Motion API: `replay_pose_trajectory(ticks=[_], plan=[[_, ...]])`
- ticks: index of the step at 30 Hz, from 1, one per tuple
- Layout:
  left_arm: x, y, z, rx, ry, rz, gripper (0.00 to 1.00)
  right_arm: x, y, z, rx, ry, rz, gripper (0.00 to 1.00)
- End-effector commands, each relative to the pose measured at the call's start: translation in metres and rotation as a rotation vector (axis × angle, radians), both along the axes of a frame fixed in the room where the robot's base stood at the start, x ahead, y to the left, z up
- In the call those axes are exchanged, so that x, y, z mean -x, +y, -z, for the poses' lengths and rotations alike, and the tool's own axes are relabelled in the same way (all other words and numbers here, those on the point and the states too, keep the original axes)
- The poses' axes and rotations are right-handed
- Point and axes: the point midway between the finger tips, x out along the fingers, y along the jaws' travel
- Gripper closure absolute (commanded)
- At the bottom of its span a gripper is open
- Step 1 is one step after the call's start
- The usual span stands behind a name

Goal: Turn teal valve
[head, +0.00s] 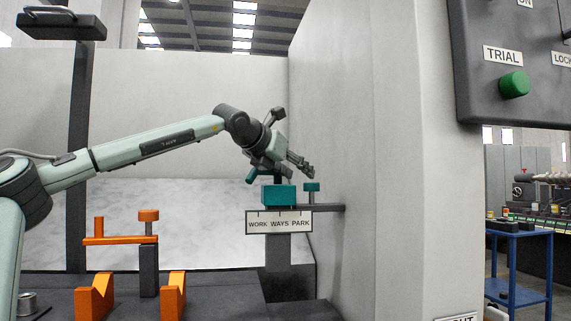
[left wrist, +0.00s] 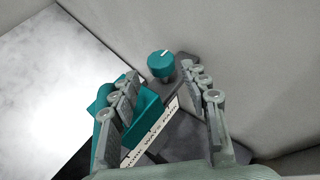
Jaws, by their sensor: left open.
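The teal valve has a teal block body (head: 278,195) above a white sign reading "WORK WAYS PARK" (head: 279,223). A small teal knob (head: 311,187) stands to the right of the body. A teal piece (head: 252,175) shows left of my gripper. In the left wrist view the round knob (left wrist: 160,66) has a white mark and lies ahead, between the finger lines. The teal body (left wrist: 148,104) is partly hidden by the left-hand finger. My left gripper (head: 302,168) is open, just above the body; I cannot tell whether it touches. My right gripper is out of view.
A pale wall (head: 335,130) stands close to the right of the valve. An orange valve-like fixture (head: 120,240) and orange V-shaped blocks (head: 95,298) are at the lower left. A dark panel with a green button (head: 515,84) is at the upper right.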

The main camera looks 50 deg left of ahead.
Motion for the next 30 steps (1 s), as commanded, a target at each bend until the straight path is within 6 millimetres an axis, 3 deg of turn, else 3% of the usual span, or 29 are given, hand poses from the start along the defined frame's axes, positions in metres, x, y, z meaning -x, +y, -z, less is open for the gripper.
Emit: replay_pose_trajectory(ticks=[6, 11, 30], plan=[[0.033, -0.009, -0.015, 0.001, -0.004, 0.001, 0.54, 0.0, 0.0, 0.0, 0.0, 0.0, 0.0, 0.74], [0.045, -0.012, -0.019, 0.001, -0.001, 0.001, 0.54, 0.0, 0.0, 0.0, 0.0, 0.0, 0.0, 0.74], [0.048, -0.012, -0.02, 0.0, 0.001, 0.0, 0.54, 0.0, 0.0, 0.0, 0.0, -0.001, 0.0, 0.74]])
